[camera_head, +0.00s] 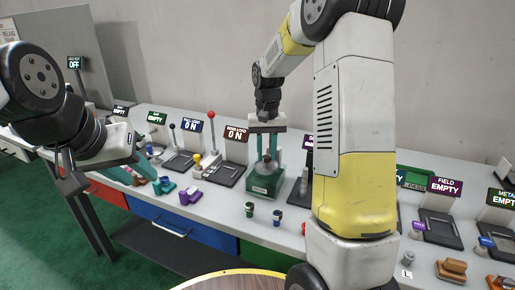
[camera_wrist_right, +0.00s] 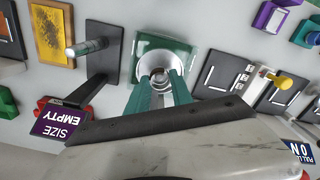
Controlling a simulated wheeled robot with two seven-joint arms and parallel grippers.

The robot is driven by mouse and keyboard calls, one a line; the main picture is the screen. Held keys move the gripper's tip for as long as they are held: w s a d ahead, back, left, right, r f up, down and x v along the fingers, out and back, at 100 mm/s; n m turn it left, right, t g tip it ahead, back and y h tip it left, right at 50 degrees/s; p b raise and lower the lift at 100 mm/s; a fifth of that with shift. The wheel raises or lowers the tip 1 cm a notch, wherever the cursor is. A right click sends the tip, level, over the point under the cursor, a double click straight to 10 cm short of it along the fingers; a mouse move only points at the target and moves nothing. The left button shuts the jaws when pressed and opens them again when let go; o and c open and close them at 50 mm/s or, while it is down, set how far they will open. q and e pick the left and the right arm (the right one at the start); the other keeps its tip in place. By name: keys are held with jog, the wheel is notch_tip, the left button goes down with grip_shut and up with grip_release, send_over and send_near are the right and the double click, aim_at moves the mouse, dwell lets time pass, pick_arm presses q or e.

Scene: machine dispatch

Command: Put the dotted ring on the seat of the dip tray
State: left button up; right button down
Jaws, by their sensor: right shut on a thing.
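My right gripper (camera_wrist_right: 160,88) points down over a green stand (camera_head: 265,183). Its two teal fingers are shut on a small round, metal-looking piece (camera_wrist_right: 159,77) above or at a pale round disc (camera_wrist_right: 152,62) on the stand's green base. I cannot make out dots on this piece, so I cannot tell if it is the dotted ring. Whether it touches the disc is unclear. No tray can be surely told as the dip tray. My left gripper (camera_head: 105,172) is far left, near the table's front edge; it looks open and empty.
A purple block (camera_head: 190,196) and teal pieces (camera_head: 164,185) lie to the left. Several stations with signs line the table. My right arm hides part of the table.

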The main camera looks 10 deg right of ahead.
jog(key=shift+f, duration=0.1)
jog(key=c, duration=1.1)
grip_release()
notch_tip(320, 180, up, 12)
jog(key=shift+s+a+r+n+t+y, duration=0.3)
jog(key=shift+s+t, duration=0.75)
jog(key=shift+s, duration=3)
jog(key=shift+s+a+r+n+t+y, duration=0.3)
jog(key=shift+s+t, duration=0.7)
jog(key=shift+s, duration=3.1)
jog(key=shift+s+a+r+n+t+y, duration=0.15)
jog(key=shift+s+a+n+t+y, duration=0.6)
jog(key=shift+s, duration=3.3)
jog(key=shift+d+m+t+h, duration=0.25)
jog(key=shift+m+t, duration=0.05)
jog(key=shift+m, duration=0.05)
